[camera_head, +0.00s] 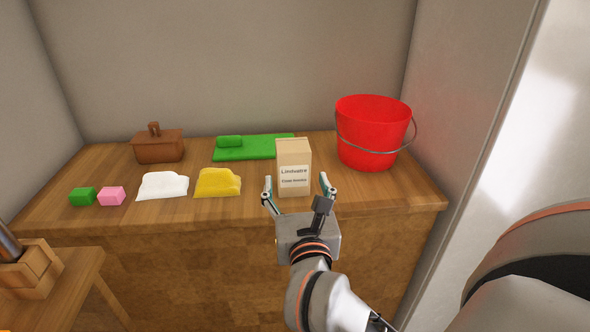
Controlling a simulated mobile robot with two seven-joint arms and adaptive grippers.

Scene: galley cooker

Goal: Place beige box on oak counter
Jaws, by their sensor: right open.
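The beige box (294,158) stands upright on the oak counter (240,210), near its front edge, with a white printed label facing me. My right gripper (299,190) is open at the front of the counter, with one finger to the left of the box and one to the right. The fingers appear apart from the box sides. The lower edge of the box is partly close behind the gripper. My left gripper is not in view.
A red bucket (371,132) stands right of the box. A green mat (255,147) lies behind it. Yellow (217,183) and white cloths (162,186), green (82,196) and pink blocks (111,196), and a brown lidded box (157,146) are left. A wooden crate (30,268) sits on a lower stand.

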